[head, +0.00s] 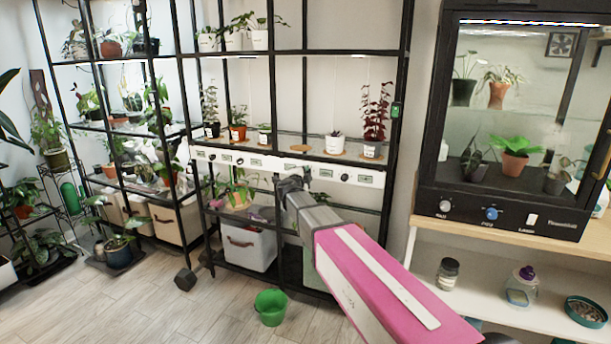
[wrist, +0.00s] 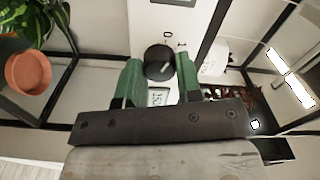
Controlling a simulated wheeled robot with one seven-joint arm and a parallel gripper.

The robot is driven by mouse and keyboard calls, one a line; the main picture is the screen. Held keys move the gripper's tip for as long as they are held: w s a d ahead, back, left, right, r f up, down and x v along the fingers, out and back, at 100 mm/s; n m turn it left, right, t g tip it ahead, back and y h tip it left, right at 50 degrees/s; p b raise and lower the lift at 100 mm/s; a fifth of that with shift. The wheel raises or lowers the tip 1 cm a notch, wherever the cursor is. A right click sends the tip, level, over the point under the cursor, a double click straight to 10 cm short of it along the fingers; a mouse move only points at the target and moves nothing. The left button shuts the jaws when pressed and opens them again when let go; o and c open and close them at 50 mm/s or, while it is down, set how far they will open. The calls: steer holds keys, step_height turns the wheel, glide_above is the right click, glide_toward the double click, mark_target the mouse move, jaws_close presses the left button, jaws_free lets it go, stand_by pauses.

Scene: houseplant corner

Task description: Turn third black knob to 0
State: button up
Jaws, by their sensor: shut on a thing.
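The white control strip (head: 270,164) runs along the shelf rack in the head view, with several black knobs and small displays. My gripper (head: 302,174) is at the strip, right of its middle, and hides part of it. In the wrist view, my gripper (wrist: 160,68) has its green fingers on either side of a black knob (wrist: 157,60) and is shut on it. The marks 0 and 1 are printed on the strip beside the knob. A small display (wrist: 158,97) shows between the fingers. I cannot clearly tell which mark the knob points to.
Potted plants stand on the shelf just above the strip, including a dark red plant (head: 376,115). A white bin (head: 249,246) is below, and a green bucket (head: 271,306) is on the floor. A black glass cabinet (head: 520,130) stands at the right.

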steer(key=shift+n, duration=1.2)
steer(key=o, duration=0.9)
steer(key=shift+o, duration=0.2)
steer(key=shift+s, duration=0.1)
steer(key=v, duration=1)
steer(key=shift+s+a, duration=0.2)
steer(key=shift+s, duration=0.1)
